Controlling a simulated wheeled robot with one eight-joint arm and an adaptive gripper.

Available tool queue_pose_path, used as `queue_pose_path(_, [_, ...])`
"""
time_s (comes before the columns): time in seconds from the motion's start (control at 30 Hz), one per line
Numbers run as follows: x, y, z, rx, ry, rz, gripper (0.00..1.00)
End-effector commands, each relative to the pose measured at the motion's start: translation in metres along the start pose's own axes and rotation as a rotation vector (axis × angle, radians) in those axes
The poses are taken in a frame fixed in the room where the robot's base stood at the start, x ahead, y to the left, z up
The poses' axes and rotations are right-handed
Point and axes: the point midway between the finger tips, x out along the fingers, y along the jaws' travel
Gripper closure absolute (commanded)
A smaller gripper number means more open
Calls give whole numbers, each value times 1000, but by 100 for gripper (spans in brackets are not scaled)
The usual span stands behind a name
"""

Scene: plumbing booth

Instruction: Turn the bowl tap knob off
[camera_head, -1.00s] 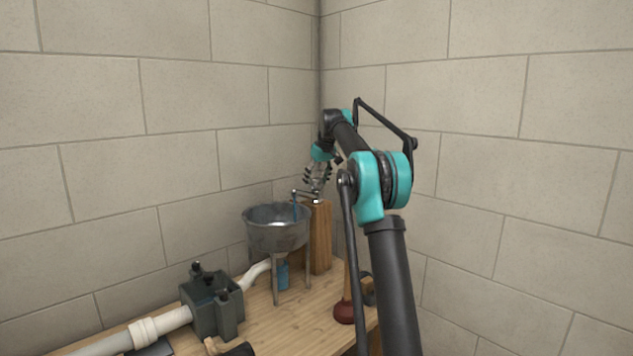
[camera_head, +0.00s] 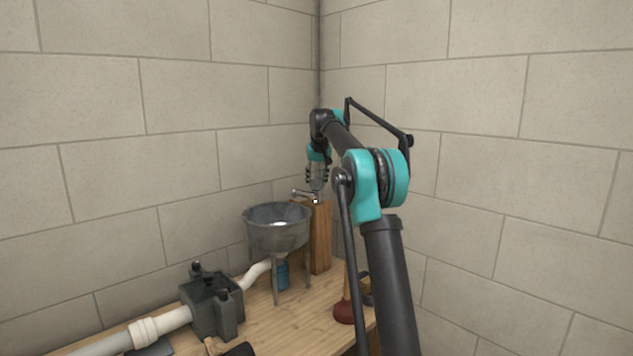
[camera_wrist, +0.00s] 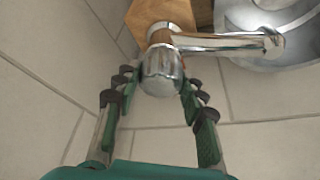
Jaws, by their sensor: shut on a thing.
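The chrome tap knob (camera_wrist: 160,74) sits between my gripper's fingers in the wrist view, with a finger against each side. My gripper (camera_wrist: 158,88) is shut on the knob; it also shows in the head view (camera_head: 317,188), pointing down over the tap. The chrome tap spout (camera_wrist: 225,42) reaches right from the knob over the metal bowl (camera_wrist: 295,45). In the head view the spout (camera_head: 303,193) points left over the bowl (camera_head: 277,236), and no water stream shows under it. The tap stands on a wooden post (camera_head: 321,240).
A wooden bench (camera_head: 265,325) carries a grey open box (camera_head: 212,305) joined to white pipes (camera_head: 165,324). A plunger (camera_head: 344,312) stands right of the bowl. Block walls meet in a corner close behind the tap.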

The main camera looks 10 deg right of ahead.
Motion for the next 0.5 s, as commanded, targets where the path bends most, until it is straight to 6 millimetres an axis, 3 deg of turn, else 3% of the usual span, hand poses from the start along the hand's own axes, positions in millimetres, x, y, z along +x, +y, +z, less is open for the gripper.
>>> queue_pose_path(0.4, [0,0,0,32,1,13,88])
queue_pose_path(0.43, [0,0,0,32,1,13,56])
queue_pose_path(0.5, [0,0,0,32,1,13,47])
